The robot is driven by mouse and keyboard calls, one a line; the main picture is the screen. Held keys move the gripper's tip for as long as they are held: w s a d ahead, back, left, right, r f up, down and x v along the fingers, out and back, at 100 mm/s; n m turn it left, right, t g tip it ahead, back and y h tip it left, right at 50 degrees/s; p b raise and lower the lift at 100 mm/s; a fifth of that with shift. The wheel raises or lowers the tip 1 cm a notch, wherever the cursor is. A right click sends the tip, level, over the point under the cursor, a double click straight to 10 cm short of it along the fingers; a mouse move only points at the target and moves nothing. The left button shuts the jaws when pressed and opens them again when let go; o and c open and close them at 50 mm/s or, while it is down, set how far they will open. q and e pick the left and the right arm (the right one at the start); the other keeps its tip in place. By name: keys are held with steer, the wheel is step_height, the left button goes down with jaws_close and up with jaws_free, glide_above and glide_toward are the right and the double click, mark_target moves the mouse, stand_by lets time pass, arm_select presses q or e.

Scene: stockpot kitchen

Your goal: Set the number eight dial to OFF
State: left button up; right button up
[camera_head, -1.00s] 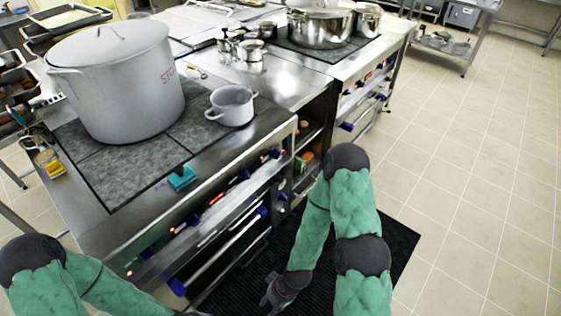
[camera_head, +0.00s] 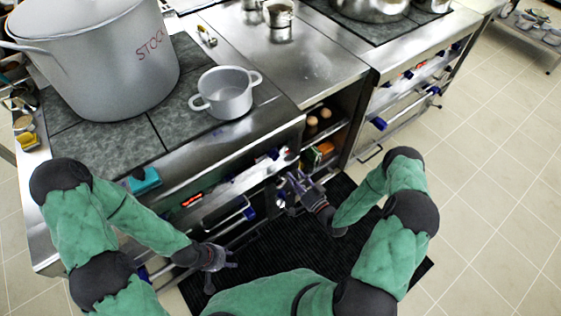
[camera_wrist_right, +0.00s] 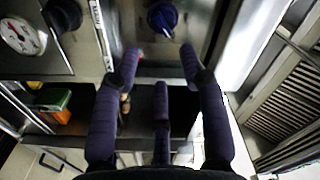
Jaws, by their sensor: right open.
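A dark blue dial (camera_wrist_right: 162,17) on a steel panel shows in the right wrist view, just beyond and between the fingertips of my right gripper (camera_wrist_right: 160,62). Its number and setting are not readable. A second blue dial (camera_wrist_right: 65,12) is at the upper left there, partly cut off. In the head view my right gripper (camera_head: 290,184) is open and empty at the stove front, near the open shelf. It appears apart from the dial. My left gripper (camera_head: 222,263) has its fingers spread, low in front of the stove, over the black mat.
A large stockpot (camera_head: 95,55) and a small pot (camera_head: 225,93) stand on the cooktop, with a teal item (camera_head: 143,181) at its front edge. A round gauge (camera_wrist_right: 20,36) is left of the dials. Oven bars (camera_head: 225,222) jut out. Open tiled floor lies right.

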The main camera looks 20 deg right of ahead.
mark_target(275, 155)
steer(key=b+x, duration=0.2)
steer(key=x, duration=0.7)
steer(key=shift+w+a, duration=0.15)
steer(key=shift+w, duration=0.1)
jaws_close()
